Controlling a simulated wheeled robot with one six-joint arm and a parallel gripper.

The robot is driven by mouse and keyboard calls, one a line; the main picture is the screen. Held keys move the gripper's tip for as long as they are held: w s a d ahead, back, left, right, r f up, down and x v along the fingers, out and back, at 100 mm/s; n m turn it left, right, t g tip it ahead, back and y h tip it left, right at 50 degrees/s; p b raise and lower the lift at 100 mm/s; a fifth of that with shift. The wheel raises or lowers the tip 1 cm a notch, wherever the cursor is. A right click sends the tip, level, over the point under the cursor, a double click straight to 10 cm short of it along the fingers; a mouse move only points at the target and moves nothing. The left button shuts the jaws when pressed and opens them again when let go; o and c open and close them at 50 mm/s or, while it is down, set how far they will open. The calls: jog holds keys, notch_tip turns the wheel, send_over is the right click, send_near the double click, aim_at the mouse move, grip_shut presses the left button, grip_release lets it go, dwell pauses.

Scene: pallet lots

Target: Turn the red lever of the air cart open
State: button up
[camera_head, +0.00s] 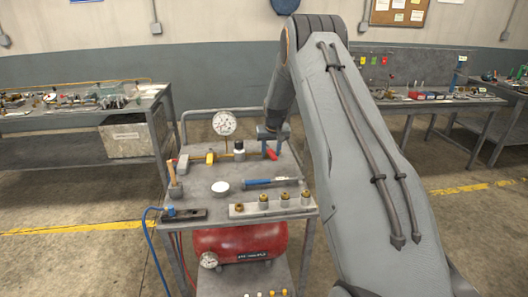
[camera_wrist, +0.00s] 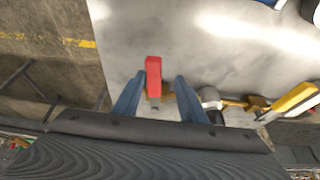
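The red lever (camera_head: 271,153) is on the far right end of the brass pipe line on the air cart's grey top (camera_head: 205,220). In the wrist view the red lever (camera_wrist: 153,77) stands between my two blue fingers, with a gap showing on each side. My gripper (camera_wrist: 159,78) is open and points down at the lever. In the head view my gripper (camera_head: 268,142) is over the right end of the pipe, and its fingers partly hide the lever's base. Whether a finger touches the lever cannot be told.
A yellow lever (camera_head: 210,157) and a pressure gauge (camera_head: 224,123) share the pipe line. A blue-handled tool (camera_head: 258,182), a white round dish (camera_head: 220,187) and a block with brass fittings (camera_head: 272,208) lie nearer. A red tank (camera_head: 240,240) sits below. Workbenches stand behind on both sides.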

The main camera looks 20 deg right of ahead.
dwell(0.3)
jog(key=d+p+v, duration=0.1)
jog(key=p+v, duration=0.4)
jog(key=v, duration=0.4)
jog(key=shift+a, duration=0.35)
dwell(0.4)
jog(key=shift+s, duration=0.1)
jog(key=shift+c, duration=0.3)
